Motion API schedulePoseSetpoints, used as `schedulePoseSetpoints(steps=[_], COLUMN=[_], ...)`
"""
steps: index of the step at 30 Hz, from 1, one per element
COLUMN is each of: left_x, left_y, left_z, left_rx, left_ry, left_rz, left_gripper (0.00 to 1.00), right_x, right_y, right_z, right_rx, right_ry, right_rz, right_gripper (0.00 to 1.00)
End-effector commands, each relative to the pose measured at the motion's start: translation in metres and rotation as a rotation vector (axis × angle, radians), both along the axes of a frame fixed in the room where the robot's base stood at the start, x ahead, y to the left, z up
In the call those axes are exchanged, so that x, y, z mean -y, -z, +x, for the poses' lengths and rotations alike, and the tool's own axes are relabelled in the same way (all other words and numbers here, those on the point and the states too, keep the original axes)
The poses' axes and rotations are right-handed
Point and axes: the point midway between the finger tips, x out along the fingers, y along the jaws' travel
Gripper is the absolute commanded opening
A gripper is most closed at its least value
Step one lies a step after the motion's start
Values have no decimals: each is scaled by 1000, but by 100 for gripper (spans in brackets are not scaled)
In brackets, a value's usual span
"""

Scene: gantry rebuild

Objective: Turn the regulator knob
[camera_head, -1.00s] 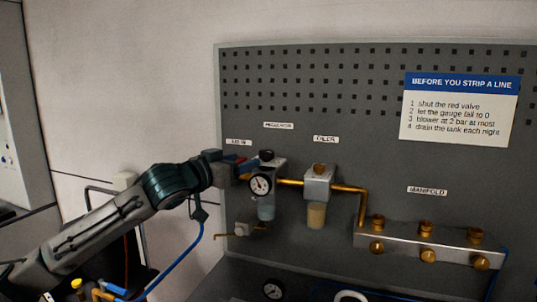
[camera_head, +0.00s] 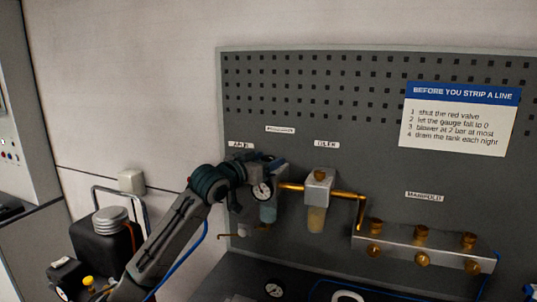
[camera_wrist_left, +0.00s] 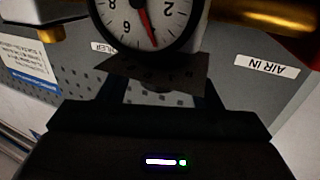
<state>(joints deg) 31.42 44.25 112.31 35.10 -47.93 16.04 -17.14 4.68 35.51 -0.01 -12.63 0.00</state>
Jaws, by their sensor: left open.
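The regulator's pressure gauge (camera_head: 262,191) has a white dial and a black rim, and hangs on the front of the regulator on the grey board. Its clear bowl (camera_head: 268,213) shows below. My left gripper (camera_head: 268,164) is open at the top of the regulator and covers the place of the black knob, so the knob is hidden in the head view. In the left wrist view the gauge (camera_wrist_left: 148,20) shows upside down beyond my fingers (camera_wrist_left: 162,92). A dark brown shape lies between the fingertips and the gauge; I cannot tell whether it is the knob.
A brass pipe (camera_head: 343,193) runs right from the regulator to the oiler (camera_head: 318,188) and down to the manifold (camera_head: 420,249). A small valve (camera_head: 243,230) sits lower left. A black tank (camera_head: 103,240) stands at the left.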

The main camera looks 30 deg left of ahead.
Motion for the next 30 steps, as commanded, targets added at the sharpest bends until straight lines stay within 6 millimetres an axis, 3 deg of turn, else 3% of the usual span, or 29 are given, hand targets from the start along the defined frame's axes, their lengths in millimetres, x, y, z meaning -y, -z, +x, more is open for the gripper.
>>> schedulePoseSetpoints(steps=[14,21,30], left_x=[1,2,2], left_y=[1,1,0], left_z=[11,11,11], left_rx=[-1,-1,-1], left_ry=[0,0,-27], left_rz=[1,1,0], left_gripper=[58,15,15], right_x=[-4,-4,-3], right_y=[-5,-5,-7], right_z=[-1,-1,-1], right_rx=[-1,-1,-1], right_ry=[1,2,1], right_rz=[4,4,4], right_gripper=[34,34,34])
